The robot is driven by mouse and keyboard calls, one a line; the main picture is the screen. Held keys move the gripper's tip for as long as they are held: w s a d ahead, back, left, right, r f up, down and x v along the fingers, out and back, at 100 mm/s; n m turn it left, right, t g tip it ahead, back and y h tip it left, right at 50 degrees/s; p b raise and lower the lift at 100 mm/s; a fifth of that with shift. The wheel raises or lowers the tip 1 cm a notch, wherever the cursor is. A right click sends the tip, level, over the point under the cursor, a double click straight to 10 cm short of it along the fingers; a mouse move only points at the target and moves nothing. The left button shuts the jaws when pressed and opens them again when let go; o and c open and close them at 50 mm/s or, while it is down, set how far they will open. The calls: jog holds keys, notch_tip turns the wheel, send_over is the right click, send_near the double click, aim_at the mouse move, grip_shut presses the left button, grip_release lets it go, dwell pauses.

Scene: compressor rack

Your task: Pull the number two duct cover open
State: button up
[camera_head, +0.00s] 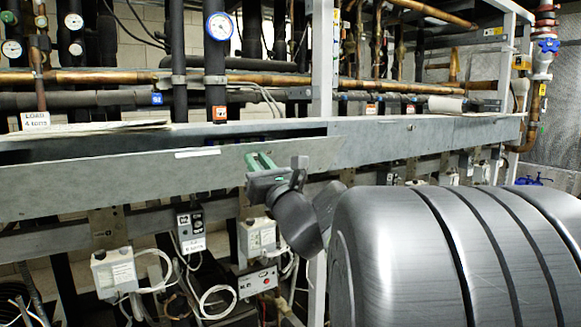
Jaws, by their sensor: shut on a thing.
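A long grey duct cover (90,178) runs across the left half of the rack in the head view. A small white label (197,152) sits near its top edge, too small to read. The cover stands out from the duct, with a dark gap above its right part. Its right end overlaps the neighbouring grey cover (420,135). My gripper (261,161), with green fingers, is shut on this cover towards its right end. The gripper body hides part of the cover's lower edge, and the exact contact is small and partly hidden.
Copper and black pipes with a round gauge (219,26) run above the duct. White control boxes (115,270) with looped cables hang below it. A blue-handled valve (549,45) stands at the far right. My large grey arm link fills the lower right.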

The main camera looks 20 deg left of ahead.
jog(key=shift+s+d+f+y+b, duration=0.45)
jog(key=shift+f+b, duration=0.15)
jog(key=shift+b, duration=1.15)
jog(key=o, duration=0.8)
jog(key=shift+d+r, duration=0.1)
jog(key=s+d+r+p, duration=0.1)
jog(key=s+d, duration=0.1)
jog(key=s+d+r+p, duration=0.3)
jog(key=d+p, duration=0.1)
jog(key=shift+s+d+r, duration=0.4)
